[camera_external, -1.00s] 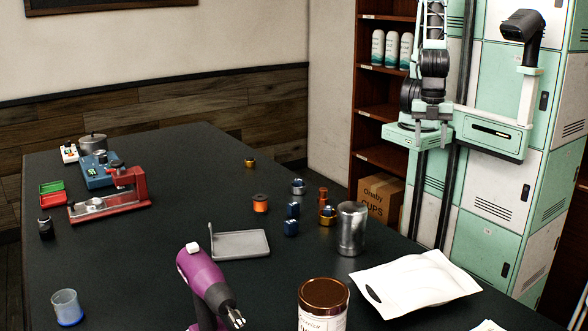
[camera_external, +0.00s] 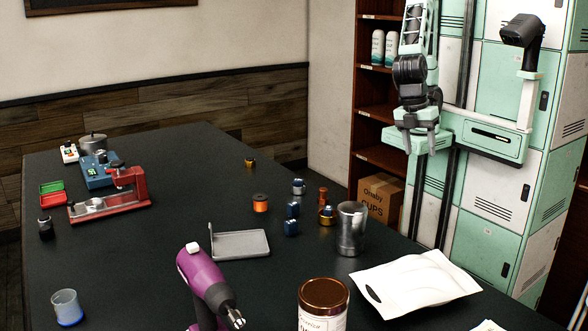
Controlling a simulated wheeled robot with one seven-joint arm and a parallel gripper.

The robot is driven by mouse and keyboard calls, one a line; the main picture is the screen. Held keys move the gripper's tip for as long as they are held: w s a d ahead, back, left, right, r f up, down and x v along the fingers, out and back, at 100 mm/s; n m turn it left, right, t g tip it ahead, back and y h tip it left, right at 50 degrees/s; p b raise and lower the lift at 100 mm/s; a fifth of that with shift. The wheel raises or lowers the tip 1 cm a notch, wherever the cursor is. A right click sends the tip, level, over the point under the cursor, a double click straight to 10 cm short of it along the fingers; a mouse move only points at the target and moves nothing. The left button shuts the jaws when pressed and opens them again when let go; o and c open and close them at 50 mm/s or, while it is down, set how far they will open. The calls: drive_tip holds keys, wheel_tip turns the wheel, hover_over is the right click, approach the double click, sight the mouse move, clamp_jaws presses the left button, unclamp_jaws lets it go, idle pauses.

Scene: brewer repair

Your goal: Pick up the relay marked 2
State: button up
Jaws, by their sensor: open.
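My gripper (camera_external: 419,147) is open and empty, pointing down high beyond the far right part of the dark table (camera_external: 150,255), in front of the shelf and lockers. No marking "2" can be read at this size, so I cannot tell which thing is the relay.
A metal canister (camera_external: 351,229), a copper-coloured piece (camera_external: 325,214) and a grey tray (camera_external: 240,244) stand around the blue pieces. A purple drill (camera_external: 207,277), a brown-lidded jar (camera_external: 323,305) and a white pouch (camera_external: 412,283) are nearer.

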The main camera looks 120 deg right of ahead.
drive_tip(key=w+d+f+m+y+b, duration=0.1)
drive_tip(key=w+d+f+m+y, duration=0.2)
drive_tip(key=w, duration=0.4)
drive_tip(key=w+d+m+y+b, duration=0.1)
drive_tip(key=w+d+m, duration=0.2)
drive_tip(key=w+m, duration=0.3)
drive_tip(key=w+d+f+m+y+b, duration=0.1)
drive_tip(key=w+d+f+m+y, duration=0.1)
drive_tip(key=w+m, duration=0.35)
drive_tip(key=w+d+f+m+t+y+b, duration=0.1)
drive_tip(key=w+d+f+m+y+b, duration=0.2)
drive_tip(key=w+d, duration=0.65)
drive_tip(key=m+t+y, duration=0.2)
drive_tip(key=m+t, duration=0.1)
drive_tip(key=m, duration=0.3)
approach(291, 220)
drive_tip(key=a+p, duration=0.2)
drive_tip(key=p, duration=0.1)
drive_tip(key=shift+w+a+f+n, duration=0.2)
drive_tip(key=shift+a+n, duration=0.05)
drive_tip(key=shift+a, duration=0.05)
drive_tip(key=shift+f+p+x, duration=0.15)
drive_tip(key=shift+p+x, duration=0.4)
drive_tip(key=shift+x, duration=1.05)
drive_tip(key=shift+f+p+x, duration=0.2)
drive_tip(key=shift+p+x, duration=0.35)
drive_tip(key=shift+x, duration=1.05)
drive_tip(key=shift+w+d, duration=0.1)
drive_tip(key=shift+d, duration=0.05)
drive_tip(key=c, duration=1.1)
